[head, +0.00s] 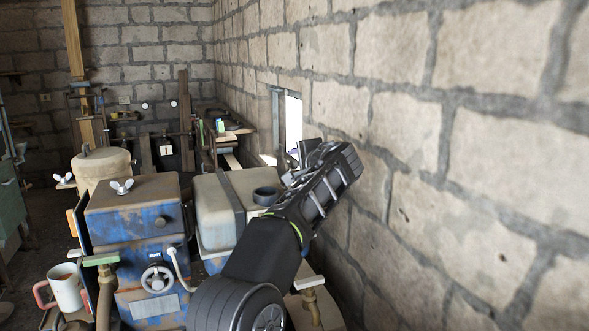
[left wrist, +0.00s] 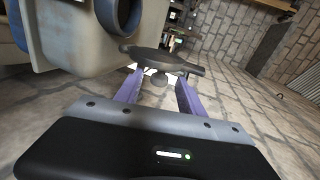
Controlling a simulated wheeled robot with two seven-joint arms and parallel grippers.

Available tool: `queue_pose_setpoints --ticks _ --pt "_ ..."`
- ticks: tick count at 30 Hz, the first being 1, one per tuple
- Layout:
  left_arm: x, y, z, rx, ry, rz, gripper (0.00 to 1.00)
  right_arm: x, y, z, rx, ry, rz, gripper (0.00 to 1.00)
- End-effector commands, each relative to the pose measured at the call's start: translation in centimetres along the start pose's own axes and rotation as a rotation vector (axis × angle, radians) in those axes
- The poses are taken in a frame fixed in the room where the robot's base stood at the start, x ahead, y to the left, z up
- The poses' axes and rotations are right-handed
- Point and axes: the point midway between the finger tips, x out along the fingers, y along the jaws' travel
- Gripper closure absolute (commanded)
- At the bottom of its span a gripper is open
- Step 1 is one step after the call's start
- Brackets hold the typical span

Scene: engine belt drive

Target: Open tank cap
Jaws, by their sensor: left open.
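The pale tank (head: 216,207) stands at the middle of the head view, with a dark round filler neck (head: 267,195) on top. The neck looks open and uncovered, and it also shows in the left wrist view (left wrist: 121,14). A dark cap (left wrist: 162,59) with side lugs and a small knob is apart from the neck, just beyond my left fingertips. My left gripper (left wrist: 159,76) is open, its purple fingers spread to either side of the knob; contact cannot be told. In the head view my left gripper (head: 313,165) is right of the neck. My right gripper is out of view.
A blue, rusty engine block (head: 130,215) with a wing nut stands left of the tank. A red-handled mug (head: 66,288) is at the lower left. The stone wall (head: 440,190) rises close on the right. A cluttered workbench (head: 225,140) is at the back.

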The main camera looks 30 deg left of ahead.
Motion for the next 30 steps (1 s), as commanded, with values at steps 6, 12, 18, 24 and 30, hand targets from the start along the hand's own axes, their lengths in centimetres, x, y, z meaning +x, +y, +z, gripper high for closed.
queue_pose_setpoints --ticks 6,12,18,24,30 --pt "-3.7 0.3 0.0 -0.002 0.003 -0.002 0.54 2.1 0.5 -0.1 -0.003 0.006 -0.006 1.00" --pt "-5.6 0.1 0.0 -0.001 0.001 -0.001 0.54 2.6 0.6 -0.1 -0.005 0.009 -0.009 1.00" --pt "-5.7 0.0 0.0 0.000 0.001 0.000 0.54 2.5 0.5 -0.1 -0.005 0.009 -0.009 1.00" --pt "-5.7 0.0 0.0 0.000 0.001 0.000 0.54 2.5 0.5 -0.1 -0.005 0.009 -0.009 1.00" --pt "-5.7 -0.1 -0.5 -0.017 0.019 -0.008 0.54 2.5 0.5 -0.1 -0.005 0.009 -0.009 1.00"
